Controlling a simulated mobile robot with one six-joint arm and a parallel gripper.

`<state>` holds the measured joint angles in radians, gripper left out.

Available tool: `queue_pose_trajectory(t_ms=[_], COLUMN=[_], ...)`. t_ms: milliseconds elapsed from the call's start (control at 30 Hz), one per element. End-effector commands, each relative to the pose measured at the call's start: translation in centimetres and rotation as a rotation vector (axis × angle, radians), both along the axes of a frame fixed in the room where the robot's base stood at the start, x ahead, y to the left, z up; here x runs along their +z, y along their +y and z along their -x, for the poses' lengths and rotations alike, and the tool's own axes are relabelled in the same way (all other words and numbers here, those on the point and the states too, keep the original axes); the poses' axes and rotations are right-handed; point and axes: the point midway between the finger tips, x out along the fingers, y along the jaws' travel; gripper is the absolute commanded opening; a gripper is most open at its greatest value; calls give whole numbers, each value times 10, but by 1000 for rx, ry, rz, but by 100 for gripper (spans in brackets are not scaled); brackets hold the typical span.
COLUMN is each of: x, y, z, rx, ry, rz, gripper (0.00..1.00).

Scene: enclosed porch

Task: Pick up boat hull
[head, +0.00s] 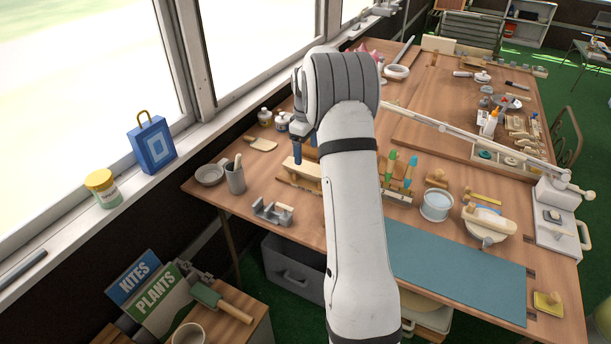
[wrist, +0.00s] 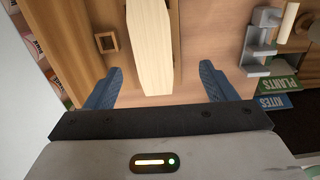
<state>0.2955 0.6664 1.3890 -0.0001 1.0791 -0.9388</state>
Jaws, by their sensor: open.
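In the head view the pale hull (head: 302,168) shows on the workbench, just below my gripper and partly hidden by my arm. My gripper (wrist: 161,72) is open, with one blue finger on each side of the hull's near end and gaps on both sides. In the head view one blue finger (head: 298,152) points down at the hull. I cannot tell how far above the bench the fingertips are.
A grey vise (head: 272,211) stands near the bench's front edge, to the right of the hull in the wrist view (wrist: 262,38). A grey cup (head: 236,180) with a tool, a bowl (head: 210,174) and a wooden paddle (head: 261,143) lie left of it. Brushes (head: 409,172) stand to the right.

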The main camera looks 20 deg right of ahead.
Motion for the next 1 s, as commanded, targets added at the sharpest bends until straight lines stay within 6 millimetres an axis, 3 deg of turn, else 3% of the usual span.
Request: queue_pose_trajectory(t_ms=[167,700,1000], x=[-20,-88,-92], y=[-9,-12,-12], z=[-8,-4,-4], rx=[22,21,20], ry=[8,8,7], rz=[-2,-2,-2], gripper=[78,78,78])
